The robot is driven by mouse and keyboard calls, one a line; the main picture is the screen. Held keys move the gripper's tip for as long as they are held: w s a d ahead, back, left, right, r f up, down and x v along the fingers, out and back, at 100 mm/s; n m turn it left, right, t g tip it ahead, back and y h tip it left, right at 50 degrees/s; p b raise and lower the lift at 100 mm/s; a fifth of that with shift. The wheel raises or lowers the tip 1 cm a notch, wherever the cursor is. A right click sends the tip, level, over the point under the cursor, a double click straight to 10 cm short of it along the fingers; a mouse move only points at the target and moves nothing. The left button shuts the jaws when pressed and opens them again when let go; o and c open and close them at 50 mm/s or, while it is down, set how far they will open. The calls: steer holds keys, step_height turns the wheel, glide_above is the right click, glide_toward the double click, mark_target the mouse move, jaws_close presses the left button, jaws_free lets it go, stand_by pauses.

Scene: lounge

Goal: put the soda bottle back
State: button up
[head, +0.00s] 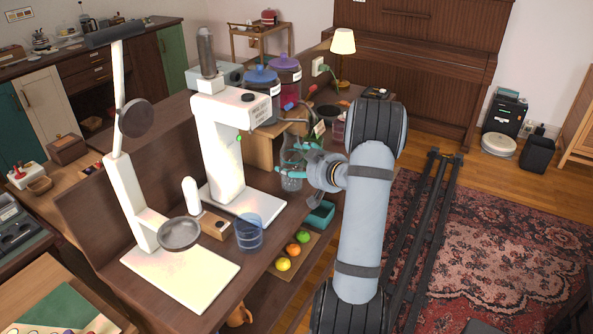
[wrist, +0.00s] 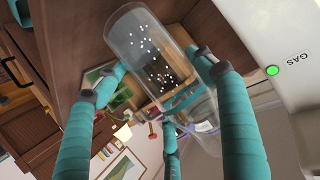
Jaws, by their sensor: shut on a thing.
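The soda bottle (head: 291,178) is clear, with white bubbles showing in it in the wrist view (wrist: 150,50). My gripper (head: 296,160), with teal fingers, is shut on the bottle. The fingers also show around it in the wrist view (wrist: 155,75). The bottle looks roughly upright in the head view, just right of the white soda machine (head: 221,150). The machine has a green light, and its side marked GAS shows at the right of the wrist view (wrist: 285,40). I cannot tell whether the bottle touches the counter.
A tray with fruit (head: 292,250) and a teal box (head: 320,214) are below, near the counter edge. Jars with blue (head: 261,76) and purple (head: 286,62) lids stand behind.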

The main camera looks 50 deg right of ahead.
steer(key=shift+f, duration=0.85)
steer(key=shift+f, duration=0.15)
steer(key=o, duration=1.6)
steer(key=shift+r, duration=0.25)
steer(key=shift+v, duration=5.95)
steer(key=shift+f, duration=0.1)
steer(key=shift+c, duration=0.6)
